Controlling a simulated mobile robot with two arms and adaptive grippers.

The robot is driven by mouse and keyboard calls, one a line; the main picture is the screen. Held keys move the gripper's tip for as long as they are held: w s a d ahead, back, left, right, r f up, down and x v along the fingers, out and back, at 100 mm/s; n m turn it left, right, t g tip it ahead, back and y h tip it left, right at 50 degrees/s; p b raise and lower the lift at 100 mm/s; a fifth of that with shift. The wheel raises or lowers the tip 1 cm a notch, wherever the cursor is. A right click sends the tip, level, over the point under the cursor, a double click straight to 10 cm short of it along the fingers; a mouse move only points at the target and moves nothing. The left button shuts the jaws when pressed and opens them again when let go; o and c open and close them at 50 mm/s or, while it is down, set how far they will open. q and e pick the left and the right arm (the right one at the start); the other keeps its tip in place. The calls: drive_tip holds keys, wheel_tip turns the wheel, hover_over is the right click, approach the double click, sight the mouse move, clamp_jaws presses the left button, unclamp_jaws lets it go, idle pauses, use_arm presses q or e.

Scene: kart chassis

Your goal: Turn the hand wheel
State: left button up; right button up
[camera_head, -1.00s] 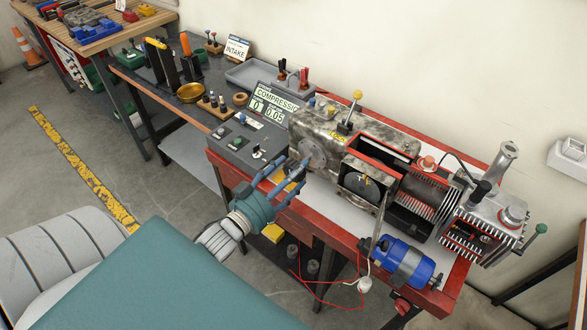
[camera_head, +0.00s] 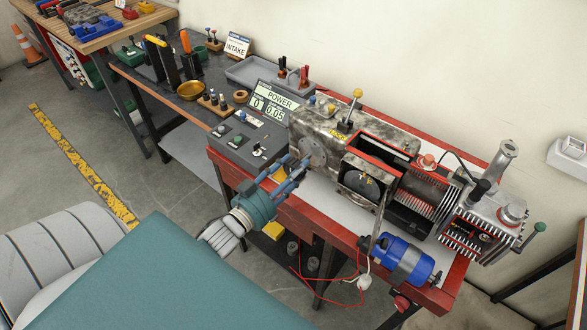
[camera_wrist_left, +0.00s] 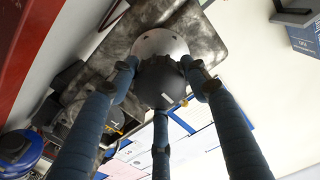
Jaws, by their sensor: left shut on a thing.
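The hand wheel is the round grey disc (camera_head: 312,153) on the near face of the worn metal engine block (camera_head: 330,131). In the left wrist view the pale disc (camera_wrist_left: 160,43) has a dark hub or knob (camera_wrist_left: 163,84) standing out from it. My left gripper (camera_head: 290,172) reaches the wheel from the front. In the left wrist view its blue fingers (camera_wrist_left: 160,80) are closed around the dark part, which they partly hide. My right gripper is not in view.
The display (camera_head: 273,102) behind the control box (camera_head: 243,141) reads POWER. A dark disc (camera_head: 363,184) with pale marks shows in the engine's opening. A blue motor (camera_head: 403,259) is on the red bench (camera_head: 330,233). Loose red wires hang at its front.

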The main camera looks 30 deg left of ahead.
use_arm(q)
drive_tip(key=shift+r, duration=0.2)
drive_tip(key=o, duration=1.1)
drive_tip(key=shift+f, duration=0.1)
drive_tip(key=s, duration=0.8)
drive_tip(key=s+a, duration=0.1)
drive_tip(key=s, duration=0.3)
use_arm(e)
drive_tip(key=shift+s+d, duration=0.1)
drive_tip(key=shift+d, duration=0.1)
